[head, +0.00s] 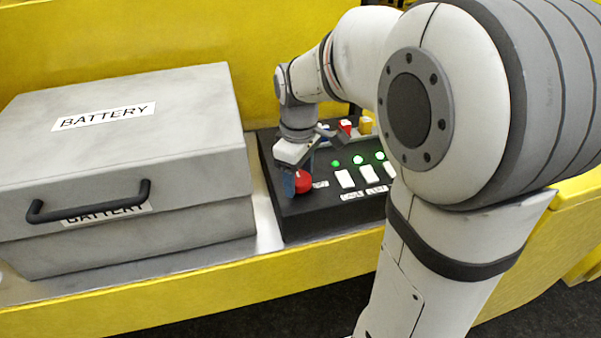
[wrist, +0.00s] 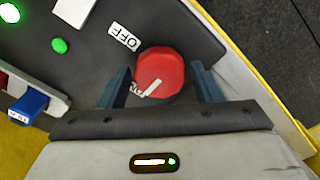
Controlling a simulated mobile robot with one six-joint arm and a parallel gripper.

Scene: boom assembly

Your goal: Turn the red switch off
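The red switch is a round red knob (head: 303,182) near the front left of a black control panel (head: 300,214). In the wrist view the red knob (wrist: 160,68) sits between the two blue fingers of my gripper (wrist: 163,85), with a visible gap on each side. My gripper (head: 291,184) is open and points down at the knob. A white mark on the knob points toward a small, partly hidden label at its lower left. A white "OFF" label (wrist: 125,38) lies at the knob's upper left.
White switches (head: 344,178) with green lights (head: 358,160) stand right of the knob. A blue-tipped lever (wrist: 28,106) shows at left in the wrist view. A grey battery box (head: 120,150) stands left of the panel. A yellow edge (head: 180,280) runs along the front.

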